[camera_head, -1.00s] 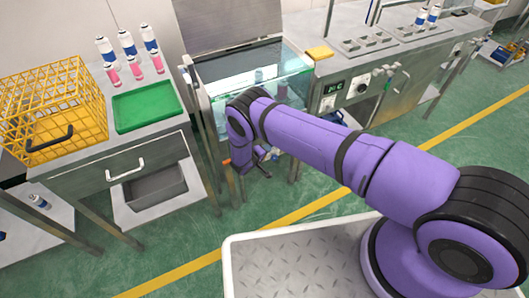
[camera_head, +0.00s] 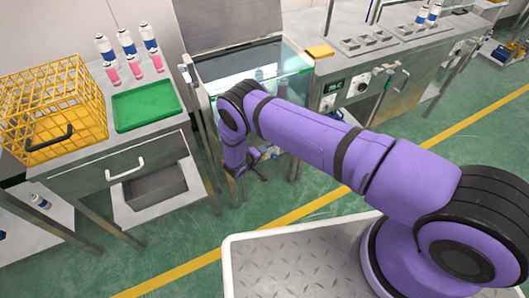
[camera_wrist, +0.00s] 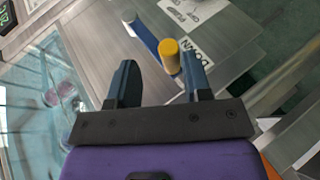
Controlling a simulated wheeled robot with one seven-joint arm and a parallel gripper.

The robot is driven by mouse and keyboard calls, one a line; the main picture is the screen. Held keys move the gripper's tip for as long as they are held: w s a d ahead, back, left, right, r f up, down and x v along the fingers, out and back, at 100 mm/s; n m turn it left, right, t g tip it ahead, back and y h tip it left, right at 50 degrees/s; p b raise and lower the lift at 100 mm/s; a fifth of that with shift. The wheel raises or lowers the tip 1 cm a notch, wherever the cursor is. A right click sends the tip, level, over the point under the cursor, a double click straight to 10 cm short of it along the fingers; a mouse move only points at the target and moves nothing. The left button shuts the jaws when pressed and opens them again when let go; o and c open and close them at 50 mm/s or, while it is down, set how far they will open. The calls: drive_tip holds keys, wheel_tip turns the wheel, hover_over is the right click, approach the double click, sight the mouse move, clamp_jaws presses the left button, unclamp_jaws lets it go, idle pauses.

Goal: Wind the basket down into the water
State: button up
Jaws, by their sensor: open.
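The crank's yellow knob (camera_wrist: 170,55) stands between my gripper's fingers (camera_wrist: 160,68) in the wrist view, nearer the right finger. The fingers are apart and I see a gap at the knob's left. Whether the right finger touches it is unclear. The crank's blue arm (camera_wrist: 143,34) runs up and left from the knob, beside a plate marked DOWN (camera_wrist: 200,52). In the head view my gripper (camera_head: 250,168) is low at the front of the glass water tank (camera_head: 292,62). Bottles show in the water, partly hidden by my arm; the basket itself is not clear.
A yellow wire crate (camera_head: 75,75) and a green tray (camera_head: 145,106) stand on the left bench, with several bottles behind. A steel bench with a control panel (camera_head: 330,97) and a yellow block (camera_head: 320,51) adjoins the tank at right. Green floor lies open in front.

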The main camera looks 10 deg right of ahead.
drive_tip(key=v, duration=0.6)
drive_tip(key=shift+s+r, duration=0.1)
drive_tip(key=shift+s, duration=0.05)
idle(0.3)
